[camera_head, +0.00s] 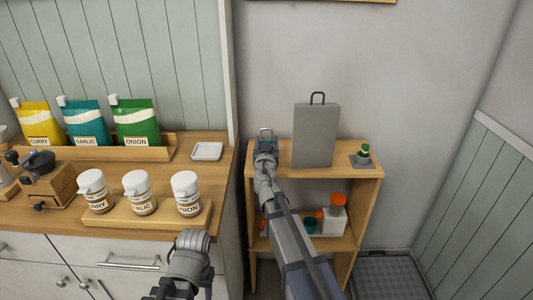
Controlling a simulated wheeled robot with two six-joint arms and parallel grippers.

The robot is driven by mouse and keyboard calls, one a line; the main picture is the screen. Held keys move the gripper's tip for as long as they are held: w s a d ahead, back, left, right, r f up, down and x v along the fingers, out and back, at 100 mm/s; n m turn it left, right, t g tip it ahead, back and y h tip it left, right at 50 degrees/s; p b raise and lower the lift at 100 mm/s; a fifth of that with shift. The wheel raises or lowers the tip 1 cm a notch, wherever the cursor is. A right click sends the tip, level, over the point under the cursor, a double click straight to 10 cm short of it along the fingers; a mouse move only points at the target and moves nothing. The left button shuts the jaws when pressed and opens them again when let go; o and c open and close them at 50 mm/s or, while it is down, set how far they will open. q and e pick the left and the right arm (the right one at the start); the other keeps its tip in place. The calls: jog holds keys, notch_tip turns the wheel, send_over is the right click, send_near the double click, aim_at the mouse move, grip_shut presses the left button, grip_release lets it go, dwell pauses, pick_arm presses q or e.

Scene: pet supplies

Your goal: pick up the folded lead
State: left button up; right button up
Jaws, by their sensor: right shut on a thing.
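My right gripper (266,134) is at the top left of the wooden shelf unit, left of a grey upright box. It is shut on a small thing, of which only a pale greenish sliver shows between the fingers. The gripper hides most of it, so I cannot make out whether it is the folded lead. I see no other thing that is clearly a folded lead. My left gripper (192,240) is low in front of the counter, below the white jars, and I cannot tell whether its fingers are apart.
The grey box (316,140) with a dark handle stands on the shelf unit (358,184). A small green-topped item (364,150) is on its right. An orange-capped white bottle (335,217) is below. The counter (207,172) at left holds jars, pouches, a grinder and a white dish (207,151).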

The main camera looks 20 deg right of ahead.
grip_shut()
jog(key=shift+r, duration=0.1)
dwell(0.3)
notch_tip(320, 180, up, 10)
jog(key=p, duration=1)
